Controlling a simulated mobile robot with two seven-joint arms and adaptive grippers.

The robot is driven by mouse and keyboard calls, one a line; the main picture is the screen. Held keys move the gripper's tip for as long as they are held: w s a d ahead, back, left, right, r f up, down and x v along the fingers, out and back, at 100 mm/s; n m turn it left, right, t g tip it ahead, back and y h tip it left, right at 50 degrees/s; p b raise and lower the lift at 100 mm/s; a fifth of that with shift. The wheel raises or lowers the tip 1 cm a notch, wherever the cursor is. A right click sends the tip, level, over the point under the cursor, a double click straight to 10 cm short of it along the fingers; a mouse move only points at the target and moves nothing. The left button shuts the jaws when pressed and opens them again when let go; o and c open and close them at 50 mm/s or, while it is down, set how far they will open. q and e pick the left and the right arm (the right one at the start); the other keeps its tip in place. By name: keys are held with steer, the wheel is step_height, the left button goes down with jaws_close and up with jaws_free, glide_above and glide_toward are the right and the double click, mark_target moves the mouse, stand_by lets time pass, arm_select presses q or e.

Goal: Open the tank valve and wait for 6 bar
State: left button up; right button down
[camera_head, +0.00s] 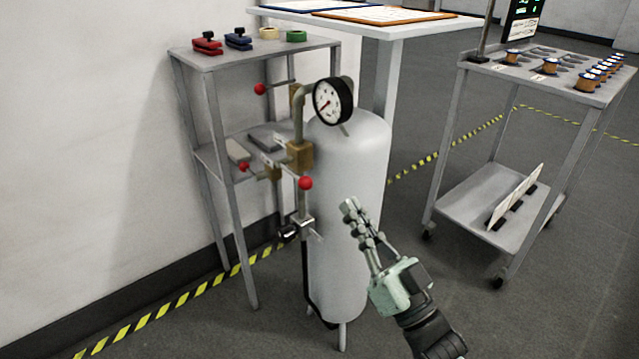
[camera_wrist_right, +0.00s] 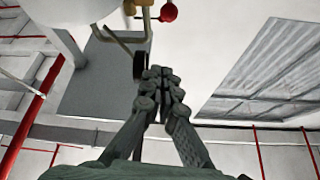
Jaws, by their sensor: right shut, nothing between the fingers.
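The white tank (camera_head: 345,225) stands upright on thin legs beside the grey shelf. A round pressure gauge (camera_head: 333,101) with a black rim sits on the brass pipework near its top; its reading is too small to tell. Brass valve fittings (camera_head: 300,155) carry levers with red ball knobs (camera_head: 306,183), several in view. My right gripper (camera_head: 352,207) is shut and empty, in front of the tank, right of and below the nearest red knob. In the right wrist view its fingers (camera_wrist_right: 160,78) meet, with a red knob (camera_wrist_right: 168,12) above them. My left gripper is not in view.
The grey shelf (camera_head: 190,55) holds red and blue clamps and tape rolls. A white table (camera_head: 400,28) with clipboards stands behind the tank. Open floor lies between tank and cart.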

mark_target(293, 174)
steer(key=p+x, duration=0.2)
steer(key=x, duration=0.8)
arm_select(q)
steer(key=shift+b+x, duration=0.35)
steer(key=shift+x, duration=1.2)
arm_select(e)
steer(key=shift+w+a+f, duration=0.1)
steer(key=shift+a+f, duration=0.2)
steer(key=shift+f, duration=0.7)
steer(key=shift+w+a+f, duration=0.1)
steer(key=shift+a+f, duration=0.15)
steer(key=shift+f, duration=0.75)
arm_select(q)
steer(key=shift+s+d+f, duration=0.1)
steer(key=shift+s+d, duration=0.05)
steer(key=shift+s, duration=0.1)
arm_select(e)
steer(key=shift+f, duration=0.1)
